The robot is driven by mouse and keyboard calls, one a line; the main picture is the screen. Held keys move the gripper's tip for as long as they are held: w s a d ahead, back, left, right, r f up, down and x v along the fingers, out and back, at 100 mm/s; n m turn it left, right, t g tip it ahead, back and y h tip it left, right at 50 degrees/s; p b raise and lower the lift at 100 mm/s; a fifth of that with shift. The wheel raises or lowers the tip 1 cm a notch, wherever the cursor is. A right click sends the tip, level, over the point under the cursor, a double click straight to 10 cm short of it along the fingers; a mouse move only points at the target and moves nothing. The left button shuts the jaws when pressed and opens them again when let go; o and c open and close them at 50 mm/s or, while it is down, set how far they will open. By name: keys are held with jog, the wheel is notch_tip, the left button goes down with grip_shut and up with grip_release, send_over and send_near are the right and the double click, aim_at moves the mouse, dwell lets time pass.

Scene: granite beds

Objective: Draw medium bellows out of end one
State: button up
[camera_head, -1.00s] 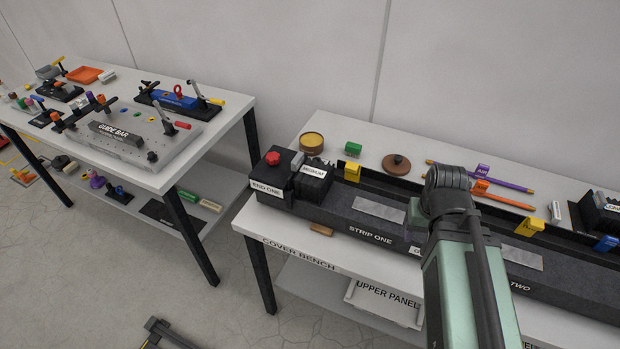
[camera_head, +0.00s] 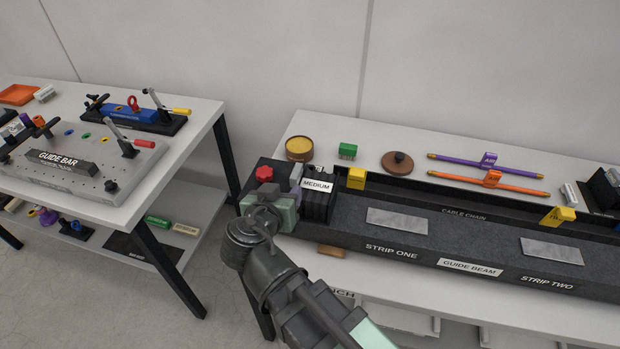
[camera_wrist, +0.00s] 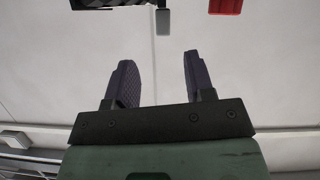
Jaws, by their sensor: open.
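The medium bellows (camera_head: 318,208) is a black pleated block with a white MEDIUM label, at the left end of the long black guide beam. It sits beside the end one block (camera_head: 262,187), black with a red knob (camera_head: 264,173); my wrist hides that block's front. In the wrist view, a black ribbed part, apparently the bellows (camera_wrist: 105,3), shows at the top left, the red knob (camera_wrist: 226,5) at the top right and a small grey tab (camera_wrist: 162,21) between them. My gripper (camera_wrist: 157,62) is open and empty, its fingers apart from these parts.
A yellow clip (camera_head: 356,178) stands just right of the bellows. Metal plates (camera_head: 397,221) lie along the beam. Another bench stands at left.

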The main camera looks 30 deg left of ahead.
aim_at(296, 170)
jog(key=shift+m+y, duration=0.3)
jog(key=shift+m, duration=0.4)
jog(key=b+x, duration=0.1)
jog(key=x, duration=0.2)
jog(key=b+x, duration=0.1)
jog(key=x, duration=0.2)
jog(key=b+x, duration=0.1)
jog(key=x, duration=0.2)
jog(key=shift+w+a+r+b, duration=0.15)
jog(key=shift+w+a+b, duration=0.1)
jog(key=shift+w+b, duration=0.1)
jog(key=shift+w, duration=0.4)
grip_shut()
jog(key=shift+r, duration=0.15)
jog(key=shift+r+p, duration=0.5)
jog(key=shift+p, duration=0.15)
